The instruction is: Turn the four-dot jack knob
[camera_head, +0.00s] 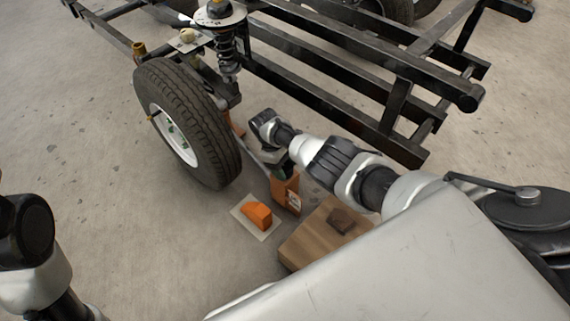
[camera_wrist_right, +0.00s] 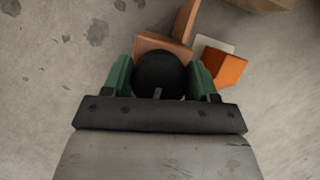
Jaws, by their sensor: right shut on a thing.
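The orange jack (camera_head: 286,192) stands on the floor beside the wheel, with a pale label on its side. Its round black knob (camera_wrist_right: 160,75) shows in the right wrist view between the two green fingers. My right gripper (camera_wrist_right: 161,74) is shut on this knob, one finger on each side. In the head view my right gripper (camera_head: 281,172) is at the top of the jack, and the wrist hides much of it. No dots can be made out on the knob. My left gripper is out of view; only part of the left arm shows at the left edge.
The black frame (camera_head: 330,72) rises behind my right arm. An orange wedge (camera_head: 258,214) on a pale mat (camera_head: 244,223) and a wooden box (camera_head: 306,242) lie nearby.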

